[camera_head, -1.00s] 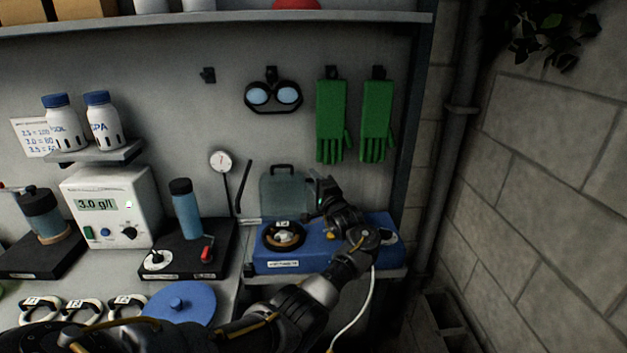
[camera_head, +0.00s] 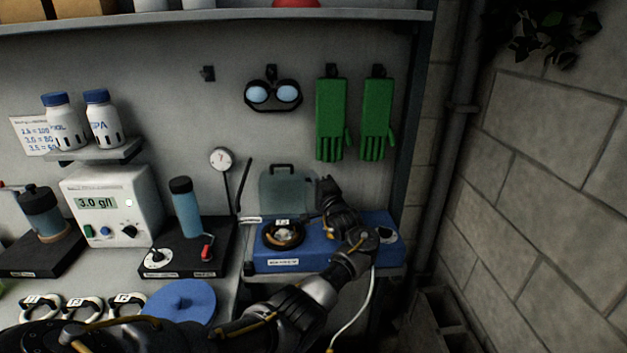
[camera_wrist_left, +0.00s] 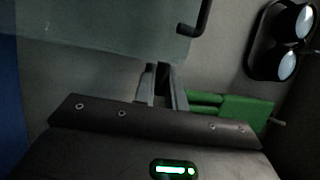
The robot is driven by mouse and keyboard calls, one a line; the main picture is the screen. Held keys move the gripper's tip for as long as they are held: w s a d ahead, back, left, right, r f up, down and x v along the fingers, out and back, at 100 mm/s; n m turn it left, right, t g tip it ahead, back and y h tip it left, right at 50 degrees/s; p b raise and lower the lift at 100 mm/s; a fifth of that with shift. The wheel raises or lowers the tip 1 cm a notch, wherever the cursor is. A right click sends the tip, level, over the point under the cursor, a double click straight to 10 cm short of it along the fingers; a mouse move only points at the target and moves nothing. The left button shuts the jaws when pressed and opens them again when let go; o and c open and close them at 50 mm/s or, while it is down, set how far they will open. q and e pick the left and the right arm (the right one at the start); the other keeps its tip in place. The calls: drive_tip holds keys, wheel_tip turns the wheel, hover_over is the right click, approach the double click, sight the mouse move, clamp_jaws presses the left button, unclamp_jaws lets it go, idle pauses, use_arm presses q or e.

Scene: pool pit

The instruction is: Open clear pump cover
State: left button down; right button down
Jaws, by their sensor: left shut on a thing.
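The clear pump cover (camera_head: 284,190) is a translucent grey-green panel with a dark handle on top. It stands raised at the back of the blue pump base (camera_head: 275,266). My left gripper (camera_head: 324,184) is at its right edge in the head view and shut on it. In the left wrist view the cover (camera_wrist_left: 95,28) fills the upper left, its handle beside it, and my left gripper's fingers (camera_wrist_left: 163,78) meet its lower edge. The exact contact is dark and partly hidden. My right gripper is not in view.
A dark round ring (camera_head: 284,235) sits on the blue base. Goggles (camera_head: 272,95) and green gloves (camera_head: 331,120) hang on the wall behind. A white meter (camera_head: 108,205) and a blue bottle (camera_head: 185,208) stand to the left. A brick wall (camera_head: 560,190) bounds the right side.

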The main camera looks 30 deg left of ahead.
use_arm(q)
drive_tip(key=s+d, duration=0.1)
drive_tip(key=s+d+y+p, duration=0.1)
drive_tip(key=shift+s+d+n+y, duration=0.1)
drive_tip(key=shift+s+n+y, duration=0.2)
drive_tip(key=shift+s+n, duration=0.1)
drive_tip(key=c, duration=1.5)
unclamp_jaws()
drive_tip(key=shift+o, duration=0.2)
drive_tip(key=shift+b+v, duration=1)
drive_tip(key=shift+v, duration=4.45)
